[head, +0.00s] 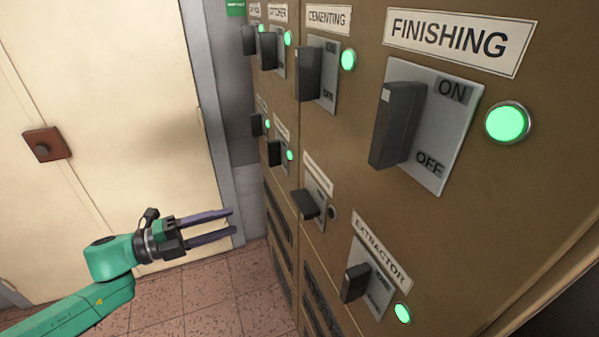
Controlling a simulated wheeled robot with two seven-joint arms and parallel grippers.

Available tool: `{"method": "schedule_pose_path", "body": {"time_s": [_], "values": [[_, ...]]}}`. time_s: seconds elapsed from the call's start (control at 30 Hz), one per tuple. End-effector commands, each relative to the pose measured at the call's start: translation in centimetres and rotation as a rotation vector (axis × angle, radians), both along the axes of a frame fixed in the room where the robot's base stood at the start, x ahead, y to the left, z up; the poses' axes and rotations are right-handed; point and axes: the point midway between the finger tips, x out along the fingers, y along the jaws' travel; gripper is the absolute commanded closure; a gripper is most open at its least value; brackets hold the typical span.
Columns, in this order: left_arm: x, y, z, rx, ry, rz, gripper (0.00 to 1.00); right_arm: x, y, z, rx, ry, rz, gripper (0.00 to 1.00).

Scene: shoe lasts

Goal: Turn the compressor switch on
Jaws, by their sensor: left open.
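No label that I can read says compressor. In the head view, one switch (308,204) in the lower row has a dark lamp (333,214) beside it. The label (318,173) above that switch is too small to read. The lamps by the other switches glow green. My left gripper (233,221) is open and empty, with its two fingers pointing right toward the cabinet (345,140). It is left of the dark-lamp switch and apart from it. My right gripper is out of view.
The FINISHING switch (397,125), CEMENTING switch (308,73) and EXTRACTOR switch (355,283) stick out from the cabinet front, with several smaller ones farther back. A cream door (120,110) stands behind at left. Tiled floor (215,295) is clear below.

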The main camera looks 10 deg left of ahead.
Motion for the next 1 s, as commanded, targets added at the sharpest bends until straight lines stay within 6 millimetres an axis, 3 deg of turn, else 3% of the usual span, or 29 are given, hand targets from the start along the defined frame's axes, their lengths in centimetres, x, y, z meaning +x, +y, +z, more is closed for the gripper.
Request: {"method": "schedule_pose_path", "body": {"time_s": [0.17, 0.5, 0.73, 1.0], "values": [[0.0, -2.3, 0.7, 0.004, -0.027, -0.052, 0.47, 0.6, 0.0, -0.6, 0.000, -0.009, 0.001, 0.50], [2.9, -6.1, 0.6, 0.006, -0.025, -0.043, 0.47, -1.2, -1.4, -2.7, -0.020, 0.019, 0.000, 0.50], [4.4, -8.2, 1.0, 0.003, -0.025, -0.041, 0.47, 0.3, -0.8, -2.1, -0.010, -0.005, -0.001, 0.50], [7.0, -11.9, 1.3, 0.000, -0.019, -0.038, 0.47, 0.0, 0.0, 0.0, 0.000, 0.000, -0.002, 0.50]]}}
